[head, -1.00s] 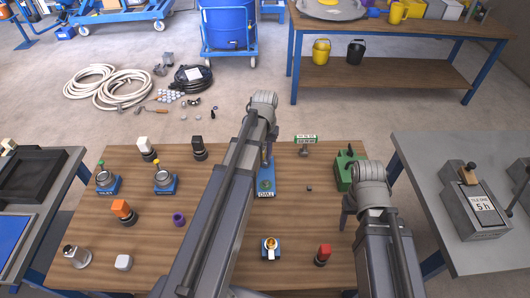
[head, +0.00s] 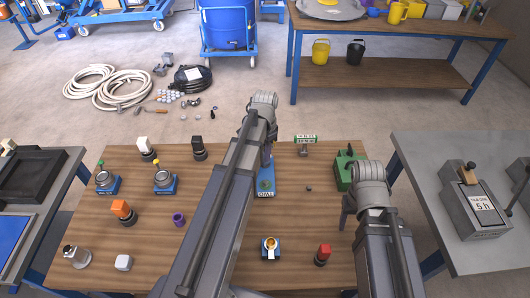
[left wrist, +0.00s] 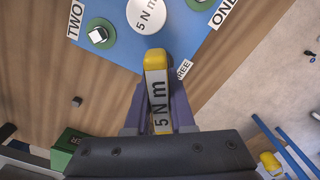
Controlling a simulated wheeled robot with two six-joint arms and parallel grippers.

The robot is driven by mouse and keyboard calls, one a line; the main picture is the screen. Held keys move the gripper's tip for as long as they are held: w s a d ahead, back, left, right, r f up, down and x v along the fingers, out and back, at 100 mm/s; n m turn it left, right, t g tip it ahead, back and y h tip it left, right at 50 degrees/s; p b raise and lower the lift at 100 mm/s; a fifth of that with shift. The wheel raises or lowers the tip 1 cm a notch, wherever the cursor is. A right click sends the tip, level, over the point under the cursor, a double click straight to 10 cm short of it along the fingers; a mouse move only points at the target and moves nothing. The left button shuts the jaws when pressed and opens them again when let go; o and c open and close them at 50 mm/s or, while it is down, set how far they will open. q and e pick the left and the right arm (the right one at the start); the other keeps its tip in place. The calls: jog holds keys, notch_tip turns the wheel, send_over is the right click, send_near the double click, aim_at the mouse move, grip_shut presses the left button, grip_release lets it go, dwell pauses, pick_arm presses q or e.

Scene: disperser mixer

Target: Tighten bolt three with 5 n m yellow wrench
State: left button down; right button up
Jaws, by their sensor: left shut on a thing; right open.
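My left gripper (left wrist: 158,110) is shut on the yellow wrench (left wrist: 154,65), whose pale side reads "5 N m". The wrench's yellow end is over the blue plate (left wrist: 115,43), by the partly covered "THREE" label (left wrist: 184,69). Bolt three is hidden, so I cannot tell whether the wrench touches it. A bolt (left wrist: 98,35) shows beside the "TWO" label (left wrist: 74,20). In the head view my left arm covers much of the plate (head: 266,184) and my left gripper. My right gripper (head: 347,212) is open and empty over the table's right side.
The wooden table (head: 215,235) carries a green block (head: 346,172), a red-topped piece (head: 322,254), a small blue holder (head: 271,247) and several fittings on the left. A grey bench (head: 430,180) with a "5 h" box (head: 483,215) stands at the right.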

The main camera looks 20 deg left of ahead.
pick_arm(q)
jog(key=shift+s, duration=0.1)
jog(key=m, duration=0.4)
jog(key=shift+d+m, duration=0.1)
jog(key=shift+m, duration=0.2)
jog(key=shift+s+m, duration=0.1)
jog(key=shift+m, duration=0.5)
jog(key=shift+f+m, duration=0.1)
jog(key=shift+m, duration=1.1)
jog(key=m, duration=0.3)
pick_arm(e)
jog(key=shift+f, duration=0.1)
pick_arm(q)
jog(key=shift+m, duration=0.3)
